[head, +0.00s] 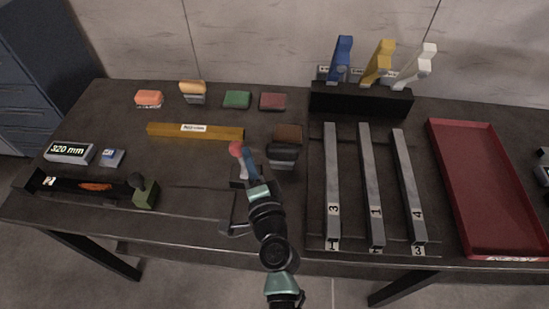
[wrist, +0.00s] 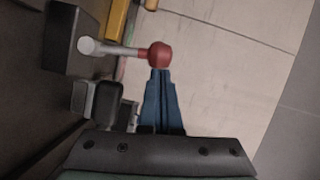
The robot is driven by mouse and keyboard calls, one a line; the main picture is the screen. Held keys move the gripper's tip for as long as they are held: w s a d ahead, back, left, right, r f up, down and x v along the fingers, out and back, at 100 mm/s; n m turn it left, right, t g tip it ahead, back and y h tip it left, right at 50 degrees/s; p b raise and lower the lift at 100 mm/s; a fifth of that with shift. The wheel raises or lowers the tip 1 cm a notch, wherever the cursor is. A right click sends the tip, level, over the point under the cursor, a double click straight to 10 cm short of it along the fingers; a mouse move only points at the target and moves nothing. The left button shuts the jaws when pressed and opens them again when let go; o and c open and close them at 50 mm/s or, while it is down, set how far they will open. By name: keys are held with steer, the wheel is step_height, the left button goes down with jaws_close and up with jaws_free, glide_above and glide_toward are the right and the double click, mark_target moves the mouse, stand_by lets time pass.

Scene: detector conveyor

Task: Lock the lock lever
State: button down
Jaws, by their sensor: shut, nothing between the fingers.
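The lock lever has a red ball knob (head: 236,148) and a pale grey rod. In the wrist view the lever (wrist: 115,49) sticks out sideways from a dark block (wrist: 62,38), with its red ball at the free end. My gripper (head: 244,154) has blue fingers that are closed together and empty. In the wrist view the fingertips (wrist: 160,72) are right at the red ball, touching it or very close; I cannot tell which. In the head view my gripper partly hides the lever's base.
A yellow bar (head: 170,130) lies behind the lever. Several coloured blocks stand along the back. Grey numbered bars (head: 374,190) and a red tray (head: 480,185) are on the right. A black base (head: 360,103) carries blue, yellow and white handles. A dark slide with a green block (head: 146,195) is at left.

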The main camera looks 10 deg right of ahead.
mark_target(233, 152)
steer(key=a+n+p, duration=0.1)
steer(key=p, duration=0.1)
steer(key=a+n+g+p, duration=0.1)
steer(key=a, duration=0.1)
steer(key=shift+w+r+n+h+p, duration=0.2)
steer(key=shift+w+n+h+p, duration=0.1)
steer(key=shift+w+n+p, duration=0.1)
steer(key=shift+w+a+f+p, duration=0.15)
steer(key=shift+a+p, duration=0.25)
steer(key=shift+a, duration=0.05)
steer(key=shift+a, duration=0.15)
